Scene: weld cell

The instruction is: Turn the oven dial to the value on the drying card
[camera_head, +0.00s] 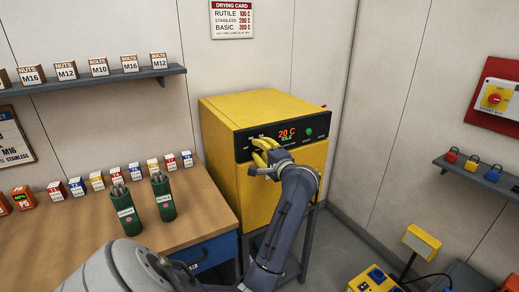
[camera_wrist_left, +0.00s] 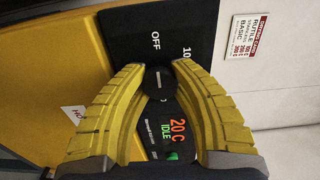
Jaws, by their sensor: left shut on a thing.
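The yellow oven (camera_head: 225,110) stands against the back wall, with a black panel whose display (camera_head: 287,133) reads 20 C and IDLE. My left gripper (camera_head: 262,158) is at the panel's left part and covers the dial in the head view. In the left wrist view, my yellow fingers (camera_wrist_left: 161,75) are shut on the black dial (camera_wrist_left: 158,82), one on each side. The mark OFF shows beside it; other marks are partly hidden. The drying card (camera_head: 232,19) on the wall lists rutile 100 C, stainless 200 C, basic 300 C. My right gripper is not in view.
Two green canisters (camera_head: 162,196) with rods stand on the wooden bench (camera_head: 90,245), with several small boxes behind them. A shelf (camera_head: 100,80) of labelled boxes hangs above. A red panel with a switch (camera_head: 495,98) and a padlock shelf (camera_head: 478,175) are at the right.

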